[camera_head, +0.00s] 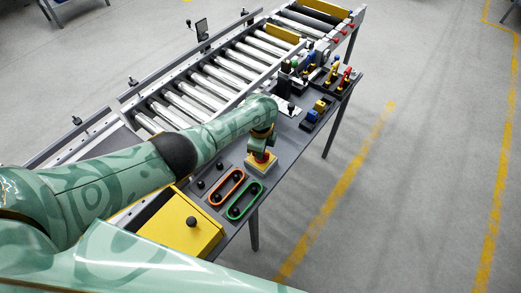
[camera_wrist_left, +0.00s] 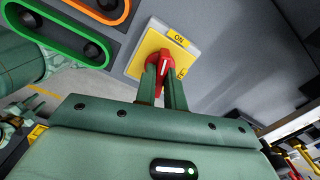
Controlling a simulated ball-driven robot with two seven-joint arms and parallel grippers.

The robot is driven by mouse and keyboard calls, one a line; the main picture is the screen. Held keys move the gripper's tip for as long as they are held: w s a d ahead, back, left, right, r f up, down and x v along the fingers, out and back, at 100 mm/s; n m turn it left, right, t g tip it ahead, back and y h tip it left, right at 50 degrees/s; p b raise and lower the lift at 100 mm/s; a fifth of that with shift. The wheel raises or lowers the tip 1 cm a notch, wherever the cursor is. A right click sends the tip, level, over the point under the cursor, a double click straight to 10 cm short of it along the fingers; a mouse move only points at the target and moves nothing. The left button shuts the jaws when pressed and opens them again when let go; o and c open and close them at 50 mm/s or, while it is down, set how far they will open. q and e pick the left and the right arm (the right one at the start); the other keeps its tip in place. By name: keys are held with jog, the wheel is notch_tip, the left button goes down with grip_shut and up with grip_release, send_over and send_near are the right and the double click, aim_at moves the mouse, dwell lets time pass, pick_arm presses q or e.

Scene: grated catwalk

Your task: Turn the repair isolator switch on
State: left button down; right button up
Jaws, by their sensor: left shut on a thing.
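The isolator switch is a yellow plate (camera_head: 258,168) with a red knob, on the grey table among the controls. In the left wrist view the plate (camera_wrist_left: 143,66) carries an ON label at its upper edge and an OFF label at its right. The red knob (camera_wrist_left: 164,60) has a white mark running roughly up and down in that view; I cannot tell exactly which label it points to. My left gripper (camera_wrist_left: 164,80) is shut on the red knob, its fingers covering part of it. In the head view my left gripper (camera_head: 262,153) hides much of the switch. My right gripper is not in view.
Green (camera_head: 236,212) and orange (camera_head: 213,200) oval rings lie beside the switch. A roller conveyor (camera_head: 205,80) runs behind. Blue, yellow and red items (camera_head: 318,108) sit farther along. The floor to the right is clear.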

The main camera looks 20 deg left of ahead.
pick_arm(q)
jog(key=shift+d+m, duration=0.15)
jog(key=shift+m, duration=1.85)
jog(key=c, duration=1.5)
grip_release()
jog(key=shift+r, duration=0.1)
jog(key=shift+r, duration=0.3)
notch_tip(320, 180, up, 16)
jog(key=p, duration=0.9)
jog(key=shift+f, duration=0.2)
